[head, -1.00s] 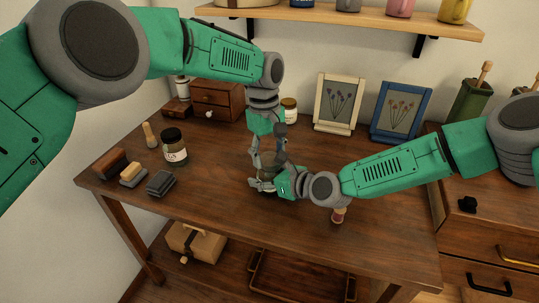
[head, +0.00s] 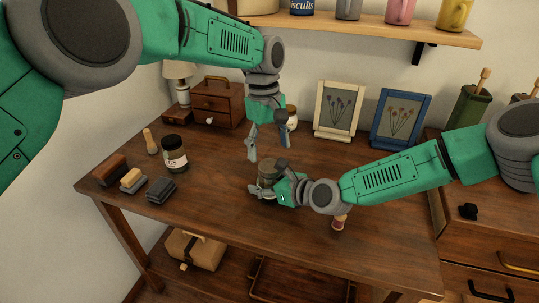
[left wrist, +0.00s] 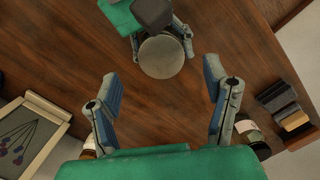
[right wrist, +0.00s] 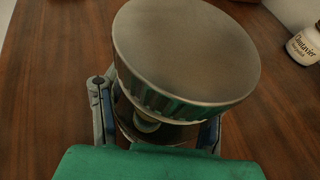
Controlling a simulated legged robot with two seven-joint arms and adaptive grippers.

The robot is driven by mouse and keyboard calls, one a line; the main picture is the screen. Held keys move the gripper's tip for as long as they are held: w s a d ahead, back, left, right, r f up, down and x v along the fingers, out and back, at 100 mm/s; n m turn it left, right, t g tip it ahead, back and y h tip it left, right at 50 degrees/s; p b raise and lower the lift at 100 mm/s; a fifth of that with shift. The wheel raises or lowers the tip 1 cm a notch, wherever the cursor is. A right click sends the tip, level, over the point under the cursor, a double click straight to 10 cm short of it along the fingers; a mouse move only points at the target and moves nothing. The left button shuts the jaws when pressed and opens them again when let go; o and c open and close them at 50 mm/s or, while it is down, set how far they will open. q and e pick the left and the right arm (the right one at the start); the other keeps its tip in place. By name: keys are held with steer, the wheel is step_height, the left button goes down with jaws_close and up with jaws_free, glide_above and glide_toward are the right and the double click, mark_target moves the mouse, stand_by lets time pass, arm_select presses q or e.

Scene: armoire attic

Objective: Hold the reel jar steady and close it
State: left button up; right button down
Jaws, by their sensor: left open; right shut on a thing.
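The reel jar (head: 267,178) stands on the table with a wide grey-brown lid (right wrist: 188,48) on top. A pale rounded thing shows through the glass under the lid in the right wrist view. Whether the lid is fully tightened I cannot tell. My right gripper (right wrist: 158,122) is shut around the jar's body from the right, below the lid. My left gripper (head: 268,154) is open and empty, pointing down above the jar and apart from it. In the left wrist view the round lid top (left wrist: 161,56) lies between and beyond the open fingers.
A dark-lidded labelled jar (head: 174,160) and several brushes or blocks (head: 133,181) stand on the left. A small drawer chest (head: 216,102), a white-labelled jar (head: 292,118) and two picture frames (head: 339,109) stand at the back. A small spool (head: 338,222) stands near the front.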

mark_target(270, 165)
arm_select(q)
steer(key=shift+c, duration=0.5)
steer(key=n, duration=0.1)
steer(key=r+n, duration=0.1)
steer(key=n, duration=0.1)
steer(key=shift+d+r+t, duration=0.1)
steer(key=shift+r+t, duration=0.15)
steer(key=shift+t, duration=0.05)
steer(key=n, duration=0.1)
steer(key=r+n, duration=0.1)
steer(key=n, duration=0.2)
steer(key=shift+r+t+y, duration=0.3)
steer(key=shift+y, duration=0.1)
steer(key=shift+f, duration=0.15)
steer(key=shift+f, duration=3.9)
